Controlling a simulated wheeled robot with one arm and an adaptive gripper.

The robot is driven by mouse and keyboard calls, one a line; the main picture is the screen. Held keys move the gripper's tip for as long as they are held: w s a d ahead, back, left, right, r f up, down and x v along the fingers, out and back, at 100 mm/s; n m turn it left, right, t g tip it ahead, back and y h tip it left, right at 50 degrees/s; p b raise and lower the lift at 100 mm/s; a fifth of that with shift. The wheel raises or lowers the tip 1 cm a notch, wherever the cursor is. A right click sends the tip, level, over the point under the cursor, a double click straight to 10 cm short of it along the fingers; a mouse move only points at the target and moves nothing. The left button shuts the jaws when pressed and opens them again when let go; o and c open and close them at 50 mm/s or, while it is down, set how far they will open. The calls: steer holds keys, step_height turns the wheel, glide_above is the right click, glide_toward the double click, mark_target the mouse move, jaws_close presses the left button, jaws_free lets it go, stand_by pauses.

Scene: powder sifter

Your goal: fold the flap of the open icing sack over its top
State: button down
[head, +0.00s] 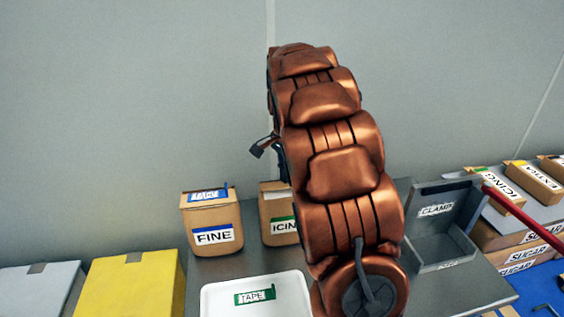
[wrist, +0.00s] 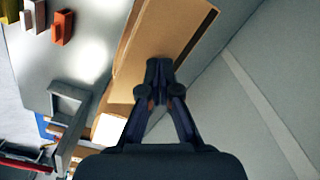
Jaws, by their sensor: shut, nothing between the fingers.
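The icing sack (head: 275,222) is a brown sack with a green-edged label, standing on the grey bench right of the sack marked FINE (head: 212,222). My copper arm covers its right part, and its top and flap cannot be made out there. In the wrist view a large brown surface with a dark strip along one edge, likely this sack (wrist: 140,45), lies beyond my fingers. My gripper (wrist: 158,66) is shut and empty, its tips in front of that surface; whether they touch it I cannot tell. The head view does not clearly show my gripper.
A white tray (head: 215,300) marked TAPE is at the front. A grey bin (head: 440,250) marked CLAMP stands right of my arm. Small boxes (head: 535,182) and a red bar (head: 525,220) are at the far right. A yellow box (head: 130,285) is at the lower left.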

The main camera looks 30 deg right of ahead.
steer(key=shift+f+b, duration=0.3)
steer(key=shift+f, duration=0.45)
steer(key=shift+r+p, duration=1.4)
steer(key=shift+r, duration=3.1)
